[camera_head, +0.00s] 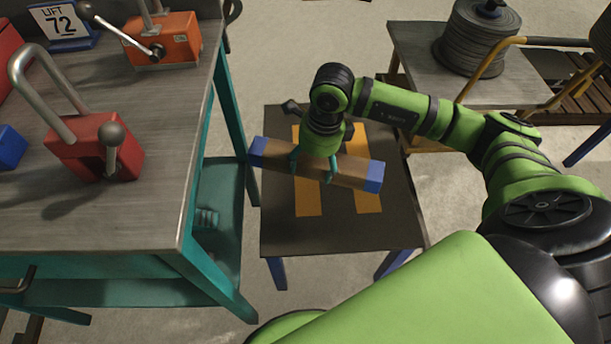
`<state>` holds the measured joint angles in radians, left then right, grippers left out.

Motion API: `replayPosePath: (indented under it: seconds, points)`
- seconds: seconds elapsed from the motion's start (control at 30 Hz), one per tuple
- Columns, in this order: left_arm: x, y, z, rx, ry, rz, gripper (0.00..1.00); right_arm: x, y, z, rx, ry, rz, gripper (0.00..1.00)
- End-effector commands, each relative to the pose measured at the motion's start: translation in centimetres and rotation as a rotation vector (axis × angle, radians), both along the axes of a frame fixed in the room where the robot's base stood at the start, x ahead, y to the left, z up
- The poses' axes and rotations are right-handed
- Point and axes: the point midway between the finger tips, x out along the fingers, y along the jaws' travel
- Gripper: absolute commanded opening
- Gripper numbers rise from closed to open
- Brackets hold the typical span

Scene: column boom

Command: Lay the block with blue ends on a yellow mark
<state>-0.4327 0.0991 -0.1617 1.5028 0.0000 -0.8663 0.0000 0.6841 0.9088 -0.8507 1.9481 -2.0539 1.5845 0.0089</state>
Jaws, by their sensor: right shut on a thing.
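The block with blue ends (351,170) is a long brown bar with a blue cap at each end. My right gripper (313,172) is shut on it near its middle, from above. The block lies crosswise over two yellow marks on a small dark table (285,232). The left yellow mark (307,196) and the right yellow mark (367,200) show below and above the block. I cannot tell whether the block touches the table top or hangs above it. My left gripper is not in view.
A teal-legged workbench (160,205) stands at the left, with a red padlock-like device (95,147), an orange box with a lever (165,42) and a sign reading LIFT 72 (60,22). A cable spool (476,40) sits on a cart at the back right.

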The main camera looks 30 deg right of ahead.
Motion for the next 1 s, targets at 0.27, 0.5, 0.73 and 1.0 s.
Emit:
replayPosePath:
  seconds: [0.27, 0.5, 0.73, 1.0]
  points:
    - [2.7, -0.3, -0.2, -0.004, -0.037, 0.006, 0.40, 2.0, -2.1, -5.1, 0.003, -0.004, -0.737, 0.23]
    - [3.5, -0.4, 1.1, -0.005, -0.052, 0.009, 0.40, 2.8, -3.5, -6.7, 0.003, -0.004, -1.154, 0.23]
    - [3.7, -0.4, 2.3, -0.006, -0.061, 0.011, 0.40, 4.5, -3.9, -7.8, 0.006, -0.001, -1.262, 0.23]
    - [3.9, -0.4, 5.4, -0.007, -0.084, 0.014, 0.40, 9.5, -4.2, -10.9, 0.006, 0.001, -1.259, 0.23]
